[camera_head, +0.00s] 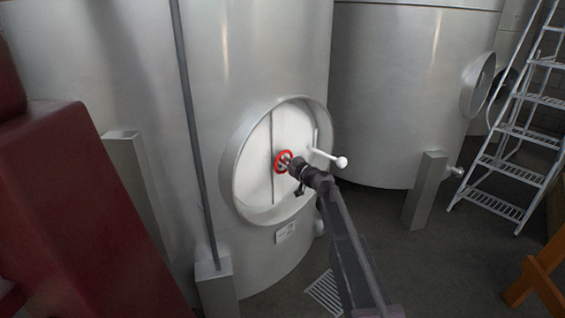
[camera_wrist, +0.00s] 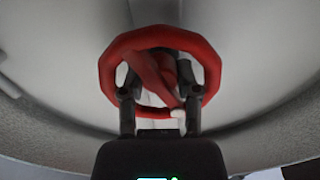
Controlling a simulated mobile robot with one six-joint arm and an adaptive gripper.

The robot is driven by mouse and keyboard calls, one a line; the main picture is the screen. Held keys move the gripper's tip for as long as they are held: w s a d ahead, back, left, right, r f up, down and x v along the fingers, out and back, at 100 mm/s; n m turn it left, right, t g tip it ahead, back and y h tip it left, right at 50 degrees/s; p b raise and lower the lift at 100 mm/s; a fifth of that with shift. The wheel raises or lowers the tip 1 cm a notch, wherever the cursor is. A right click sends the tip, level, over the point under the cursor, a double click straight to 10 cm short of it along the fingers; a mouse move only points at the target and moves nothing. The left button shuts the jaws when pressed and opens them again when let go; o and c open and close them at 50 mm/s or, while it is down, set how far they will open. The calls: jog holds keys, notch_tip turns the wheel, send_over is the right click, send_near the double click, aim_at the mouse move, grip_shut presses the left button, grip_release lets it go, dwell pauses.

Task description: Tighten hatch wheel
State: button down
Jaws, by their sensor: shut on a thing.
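The hatch wheel is a small red ring with spokes, at the middle of the round pale hatch (camera_head: 255,180) on the steel tank. The hatch wheel (camera_head: 278,164) is partly covered by my gripper (camera_head: 289,163) in the head view. In the wrist view the hatch wheel (camera_wrist: 159,35) fills the upper middle. My gripper (camera_wrist: 159,95) has one finger at each side of the lower rim there, and it is shut on the wheel. The exact contact of the fingertips is hard to see.
A white handle with a ball end (camera_head: 340,162) sticks out right of the wheel. A thin grey pipe (camera_head: 190,130) runs down the tank left of the hatch. A dark red object (camera_head: 70,200) fills the left side. A white ladder (camera_head: 510,130) stands at right.

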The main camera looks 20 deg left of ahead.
jog(key=m, duration=0.6)
jog(key=shift+w, duration=0.1)
jog(key=m, duration=0.5)
jog(key=shift+m, duration=0.4)
jog(key=m, duration=0.5)
jog(key=shift+f, duration=0.1)
jog(key=m, duration=0.6)
jog(key=shift+m, duration=0.3)
jog(key=shift+c, duration=1.6)
grip_release()
jog(key=shift+d, duration=0.15)
